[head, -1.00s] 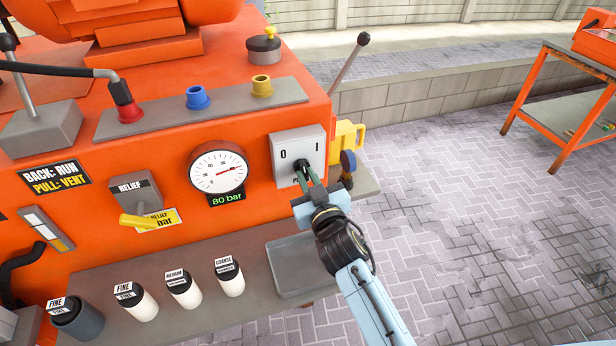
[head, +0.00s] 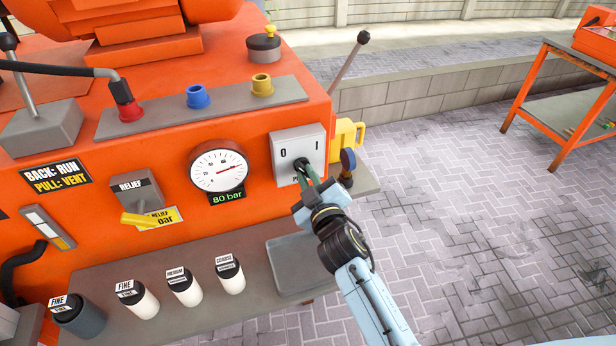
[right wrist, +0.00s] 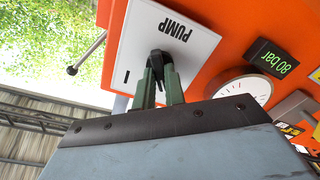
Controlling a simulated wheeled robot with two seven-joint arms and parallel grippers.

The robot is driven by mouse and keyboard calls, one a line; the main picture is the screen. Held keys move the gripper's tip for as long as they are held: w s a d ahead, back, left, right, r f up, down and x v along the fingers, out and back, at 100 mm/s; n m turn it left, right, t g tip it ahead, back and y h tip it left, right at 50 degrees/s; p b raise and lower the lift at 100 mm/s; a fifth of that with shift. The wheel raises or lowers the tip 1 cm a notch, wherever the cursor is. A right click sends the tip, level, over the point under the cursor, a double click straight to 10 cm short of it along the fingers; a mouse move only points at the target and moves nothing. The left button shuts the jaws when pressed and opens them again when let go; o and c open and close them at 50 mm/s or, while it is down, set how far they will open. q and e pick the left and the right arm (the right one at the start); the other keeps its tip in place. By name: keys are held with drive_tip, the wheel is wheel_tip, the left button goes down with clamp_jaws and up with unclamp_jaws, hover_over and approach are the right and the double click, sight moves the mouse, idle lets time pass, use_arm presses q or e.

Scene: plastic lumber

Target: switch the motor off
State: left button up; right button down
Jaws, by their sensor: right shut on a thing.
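The motor switch is a light grey box (head: 284,143) on the right part of the orange machine's front, marked 0 on the left and I on the right. In the right wrist view its white face (right wrist: 190,35) reads PUMP, and the I mark shows while the 0 does not. My right gripper (head: 306,176) is shut on the black switch knob (right wrist: 157,62), with its green fingers on either side of it. The fingers largely cover the knob, so I cannot tell its exact setting. My left gripper is out of view.
A pressure gauge (head: 218,170) with an 80 bar display is left of the switch. A yellow relief lever (head: 140,220) is further left. A yellow part (head: 345,135) and a lever (head: 350,60) are to the right. Several labelled cylinders stand on the shelf (head: 190,315) below.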

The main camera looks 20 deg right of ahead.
drive_tip(key=c, duration=1.5)
unclamp_jaws()
drive_tip(key=shift+o, duration=0.2)
drive_tip(key=shift+s, duration=0.1)
drive_tip(key=s, duration=1.3)
drive_tip(key=shift+d+b, duration=0.25)
drive_tip(key=shift+b, duration=0.2)
drive_tip(key=shift+s, duration=0.1)
